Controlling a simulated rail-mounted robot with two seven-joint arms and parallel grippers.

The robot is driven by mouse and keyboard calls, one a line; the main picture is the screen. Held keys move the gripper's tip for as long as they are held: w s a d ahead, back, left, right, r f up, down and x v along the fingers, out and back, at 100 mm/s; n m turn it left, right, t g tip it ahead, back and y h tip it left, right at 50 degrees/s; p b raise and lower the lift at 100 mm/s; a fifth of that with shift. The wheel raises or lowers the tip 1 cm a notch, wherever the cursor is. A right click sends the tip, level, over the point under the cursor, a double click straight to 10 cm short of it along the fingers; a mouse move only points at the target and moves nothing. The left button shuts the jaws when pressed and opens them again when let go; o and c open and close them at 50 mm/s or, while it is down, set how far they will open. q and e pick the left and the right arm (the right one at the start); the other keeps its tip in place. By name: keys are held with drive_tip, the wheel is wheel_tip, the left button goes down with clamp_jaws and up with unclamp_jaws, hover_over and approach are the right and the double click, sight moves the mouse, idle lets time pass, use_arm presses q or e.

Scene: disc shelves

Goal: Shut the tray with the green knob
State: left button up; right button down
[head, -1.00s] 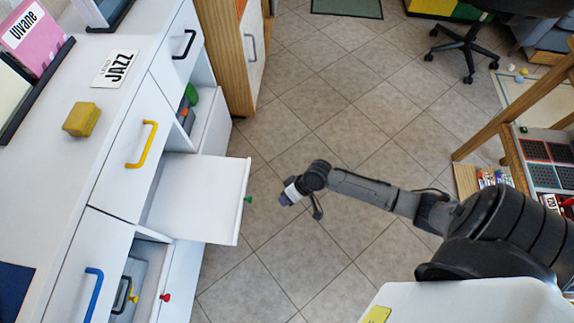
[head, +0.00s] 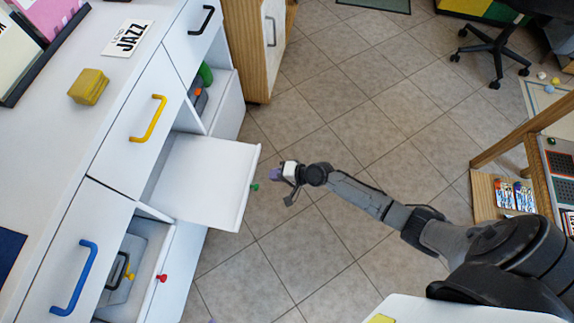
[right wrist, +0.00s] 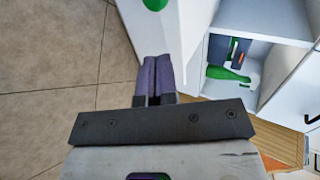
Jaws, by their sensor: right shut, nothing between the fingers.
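The white tray (head: 205,182) is pulled out of the cabinet front and sticks out over the floor. Its green knob (head: 254,187) is on the tray's front face. My right gripper (head: 275,174) is shut and empty, just in front of the tray, a little right of the knob and apart from it as far as I can tell. In the right wrist view the purple fingertips (right wrist: 153,75) are together, near the tray's white front (right wrist: 175,30), and the green knob (right wrist: 155,4) is at the top edge. My left gripper is not in view.
Above the tray is a drawer with a yellow handle (head: 149,119). An open shelf (head: 192,110) beside the tray holds a green bottle (head: 206,73). The floor (head: 330,240) around my right arm is clear.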

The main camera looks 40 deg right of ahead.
sight(253, 173)
drive_tip(key=x, duration=0.2)
drive_tip(key=r+b+x, duration=0.1)
drive_tip(key=x, duration=0.1)
drive_tip(key=shift+w+a+f+b, duration=0.15)
drive_tip(key=shift+w+a+b, duration=0.05)
drive_tip(key=shift+w+b, duration=0.1)
drive_tip(key=shift+w+a, duration=0.45)
drive_tip(key=shift+w, duration=0.1)
